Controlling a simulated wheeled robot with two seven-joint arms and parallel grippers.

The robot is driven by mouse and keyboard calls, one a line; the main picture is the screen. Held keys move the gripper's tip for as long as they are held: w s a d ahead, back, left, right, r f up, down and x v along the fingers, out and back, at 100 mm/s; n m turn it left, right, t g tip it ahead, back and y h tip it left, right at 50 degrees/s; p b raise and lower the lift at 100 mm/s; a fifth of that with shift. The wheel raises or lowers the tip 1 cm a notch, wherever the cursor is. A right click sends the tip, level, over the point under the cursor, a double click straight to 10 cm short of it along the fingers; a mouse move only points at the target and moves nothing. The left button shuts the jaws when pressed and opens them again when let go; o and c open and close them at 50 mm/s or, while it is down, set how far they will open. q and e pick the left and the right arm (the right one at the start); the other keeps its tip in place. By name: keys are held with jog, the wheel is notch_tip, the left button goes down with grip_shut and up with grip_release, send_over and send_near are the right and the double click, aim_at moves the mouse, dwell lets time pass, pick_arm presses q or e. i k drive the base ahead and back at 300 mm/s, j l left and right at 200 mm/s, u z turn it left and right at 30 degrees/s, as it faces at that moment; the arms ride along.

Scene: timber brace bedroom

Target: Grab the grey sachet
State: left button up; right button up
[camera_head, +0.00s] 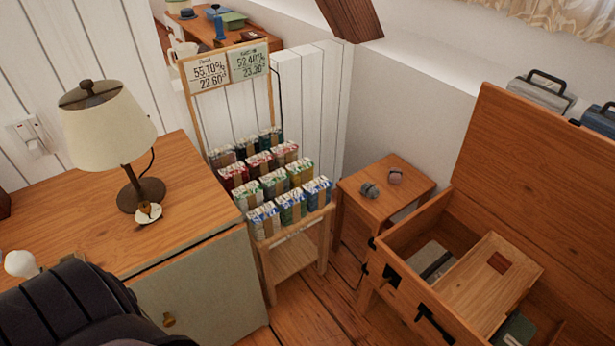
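A small grey bundle (370,190), which looks like the grey sachet, lies on the small wooden side table (408,199). A similar pinkish bundle (395,176) lies just behind it to the right, a small gap apart. Neither of my grippers shows in the head view, and nothing touches the two bundles.
A rack (291,238) of colourful packets stands left of the side table. An open wooden chest (418,224) with its lid (540,185) raised stands to the right. A lamp (108,125) stands on the cabinet (190,230) at left. Bare floor (300,322) shows at bottom centre.

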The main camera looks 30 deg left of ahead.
aim_at(370, 190)
jog(key=u, duration=0.55)
jog(key=i+l, duration=0.15)
jog(key=i+l+u, duration=0.1)
jog(key=u, duration=0.3)
jog(key=i+l+u, duration=0.1)
jog(key=u, duration=0.25)
jog(key=i+l+u, duration=0.1)
jog(key=u, duration=0.3)
jog(key=l, duration=0.1)
